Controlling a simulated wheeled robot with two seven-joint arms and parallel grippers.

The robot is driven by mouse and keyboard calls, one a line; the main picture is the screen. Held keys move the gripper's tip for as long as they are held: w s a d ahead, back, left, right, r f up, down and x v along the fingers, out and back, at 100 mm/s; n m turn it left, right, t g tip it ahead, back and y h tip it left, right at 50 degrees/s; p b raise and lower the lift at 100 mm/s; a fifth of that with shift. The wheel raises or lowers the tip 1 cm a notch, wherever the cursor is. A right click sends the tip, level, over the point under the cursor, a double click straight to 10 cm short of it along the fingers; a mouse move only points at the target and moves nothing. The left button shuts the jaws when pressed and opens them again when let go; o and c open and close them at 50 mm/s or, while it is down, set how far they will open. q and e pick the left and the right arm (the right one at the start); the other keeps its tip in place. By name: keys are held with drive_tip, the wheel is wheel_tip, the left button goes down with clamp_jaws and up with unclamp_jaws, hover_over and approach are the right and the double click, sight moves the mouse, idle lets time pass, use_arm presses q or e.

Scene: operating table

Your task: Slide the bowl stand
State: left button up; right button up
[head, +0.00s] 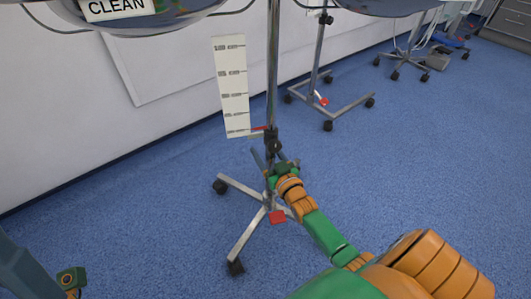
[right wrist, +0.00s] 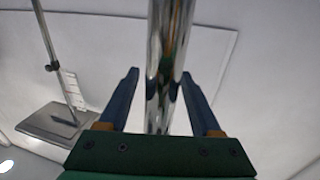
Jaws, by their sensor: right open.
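The bowl stand is a chrome pole (head: 272,75) on a wheeled metal base (head: 247,233) with black casters and a red pedal (head: 277,217). A metal bowl (head: 160,17) with a "CLEAN" label is at its top, cut by the frame edge. My right gripper (head: 270,156) is open at the lower part of the pole. In the right wrist view the pole (right wrist: 164,70) stands between the two spread fingers of the gripper (right wrist: 165,88), with gaps showing on both sides. My left gripper (head: 70,280) is only partly visible at the lower left corner.
The white wall (head: 70,110) is close behind on the left. Another wheeled stand (head: 330,107) is farther back. Blue floor (head: 430,150) is clear to the right.

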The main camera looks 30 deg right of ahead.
clamp_jaws()
idle(1.4)
